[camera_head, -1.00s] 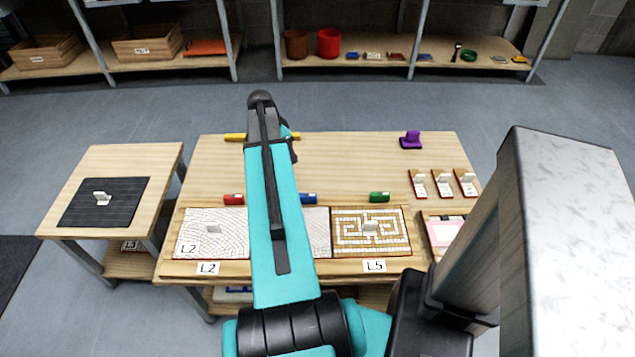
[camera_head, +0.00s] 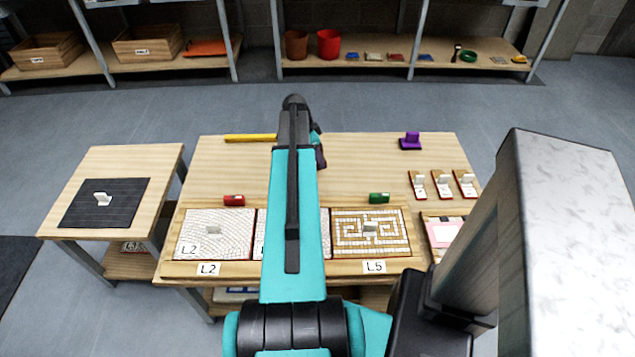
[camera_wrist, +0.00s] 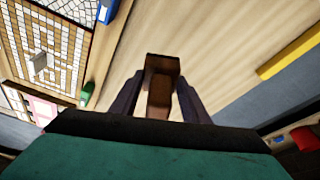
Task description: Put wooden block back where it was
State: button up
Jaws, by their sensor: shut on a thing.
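The brown wooden block (camera_wrist: 160,72) is between the two dark fingers of my gripper (camera_wrist: 160,95) in the wrist view. My gripper is shut on it, over bare tabletop as seen there. In the head view my gripper (camera_head: 318,150) shows only partly beside the end of my teal arm, above the rear middle of the table (camera_head: 365,160). The block cannot be made out in the head view.
Mosaic panels (camera_head: 213,245) line the table front, one partly behind my arm. Red (camera_head: 234,201), green (camera_head: 379,198) and blue (camera_wrist: 107,10) blocks stand behind them. A yellow bar (camera_head: 250,138) lies at the back left, a purple piece (camera_head: 411,141) at the back right.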

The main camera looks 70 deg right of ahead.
jog(key=shift+f+p, duration=0.35)
jog(key=shift+f, duration=2.75)
jog(key=shift+f+p, duration=0.3)
jog(key=shift+f, duration=1.55)
jog(key=shift+f, duration=0.15)
jog(key=o, duration=1)
jog(key=shift+o, duration=0.2)
jog(key=shift+r, duration=0.2)
jog(key=b+v, duration=0.1)
jog(key=v, duration=1.1)
jog(key=shift+b, duration=0.35)
jog(key=shift+s, duration=0.15)
